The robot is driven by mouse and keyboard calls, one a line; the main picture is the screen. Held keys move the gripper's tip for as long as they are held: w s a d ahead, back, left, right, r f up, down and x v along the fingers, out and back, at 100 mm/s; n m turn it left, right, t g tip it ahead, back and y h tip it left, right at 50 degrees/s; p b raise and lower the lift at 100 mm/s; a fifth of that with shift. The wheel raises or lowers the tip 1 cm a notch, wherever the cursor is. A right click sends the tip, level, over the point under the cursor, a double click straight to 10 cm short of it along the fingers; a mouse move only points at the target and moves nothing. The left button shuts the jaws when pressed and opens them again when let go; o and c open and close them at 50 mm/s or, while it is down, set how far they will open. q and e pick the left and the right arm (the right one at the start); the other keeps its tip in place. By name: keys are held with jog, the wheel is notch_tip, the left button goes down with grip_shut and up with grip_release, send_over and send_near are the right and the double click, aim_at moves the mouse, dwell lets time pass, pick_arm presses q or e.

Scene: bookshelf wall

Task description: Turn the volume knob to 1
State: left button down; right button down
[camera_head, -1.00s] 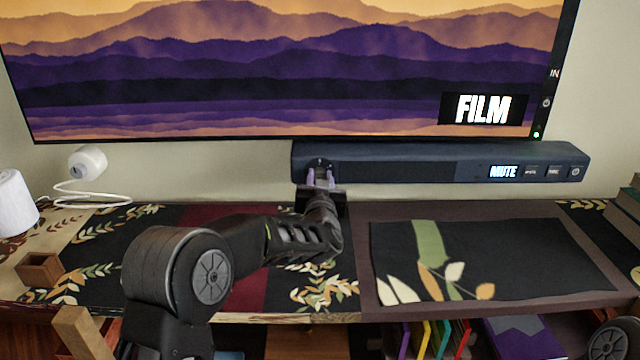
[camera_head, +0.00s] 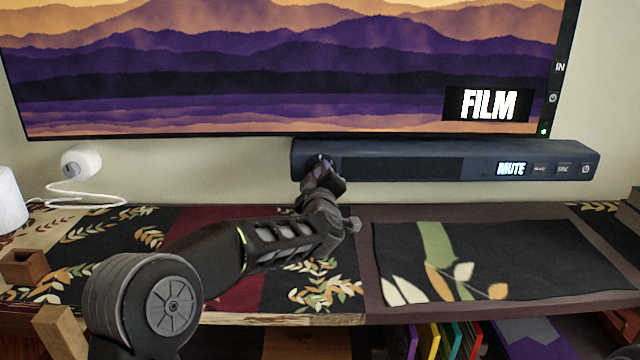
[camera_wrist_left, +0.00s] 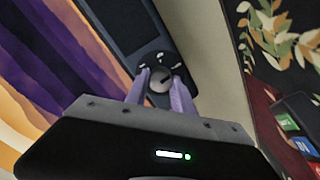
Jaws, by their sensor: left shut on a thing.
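The volume knob (camera_wrist_left: 160,79) is a small round grey dial with light marks around it, on the left end of the dark soundbar (camera_head: 400,167). My left gripper (camera_head: 320,164) is at that end of the soundbar and hides the knob in the head view. In the left wrist view, the two pale purple fingers of my left gripper (camera_wrist_left: 160,88) are shut on the knob, one on each side. The soundbar's small display (camera_head: 511,169) reads MUTE. My right gripper is not in view.
A TV screen (camera_head: 270,65) showing FILM hangs just above the soundbar. Below is a shelf top with a leaf-patterned runner and a dark mat (camera_head: 530,260). A white corded device (camera_head: 82,162) and a wooden block (camera_head: 22,268) are at the left.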

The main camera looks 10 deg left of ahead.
pick_arm(q)
jog(key=n+b, duration=0.1)
jog(key=n, duration=0.1)
jog(key=n+b, duration=0.3)
jog(key=n, duration=0.1)
jog(key=shift+f, duration=0.25)
jog(key=shift+n+b, duration=5.4)
jog(key=shift+n, duration=2.7)
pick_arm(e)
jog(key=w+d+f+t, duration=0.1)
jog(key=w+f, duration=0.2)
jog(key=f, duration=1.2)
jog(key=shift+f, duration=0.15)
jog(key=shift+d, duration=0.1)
pick_arm(q)
jog(key=c, duration=1.1)
grip_release()
jog(key=shift+s+d, duration=0.1)
